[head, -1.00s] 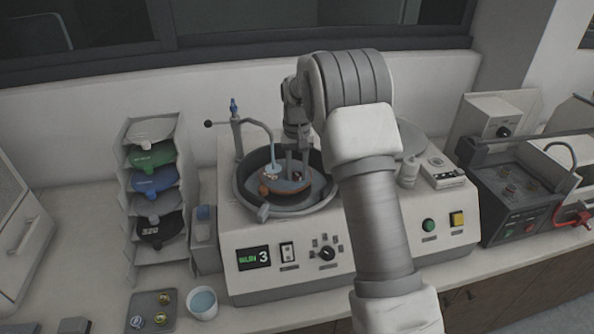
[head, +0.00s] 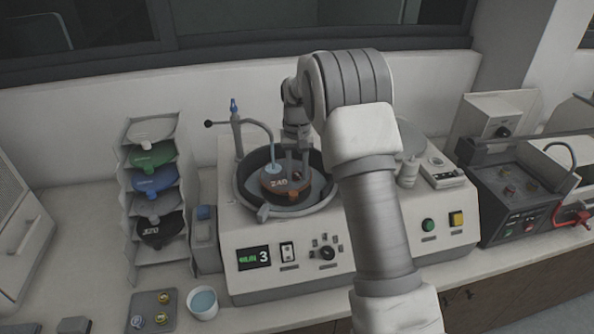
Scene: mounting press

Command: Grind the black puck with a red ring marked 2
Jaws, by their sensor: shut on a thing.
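My gripper (head: 297,164) points down inside the grinder's dark round bowl (head: 243,192), low over the spinning wheel. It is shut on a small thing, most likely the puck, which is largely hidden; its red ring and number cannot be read. An orange-brown disc (head: 280,183) with light lettering that looks like 240 lies in the bowl under the gripper. I cannot tell whether the held piece touches it. A thin water spout (head: 262,128) curves over the bowl. The grinder's display (head: 254,258) shows green text and a 3.
A rack (head: 130,215) of coloured discs stands left of the grinder. A small tray (head: 140,298) with several pucks and a white cup of water (head: 203,302) are in front left. Green (head: 428,225) and yellow (head: 456,219) buttons are at the front right. Another machine (head: 515,210) stands at the right.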

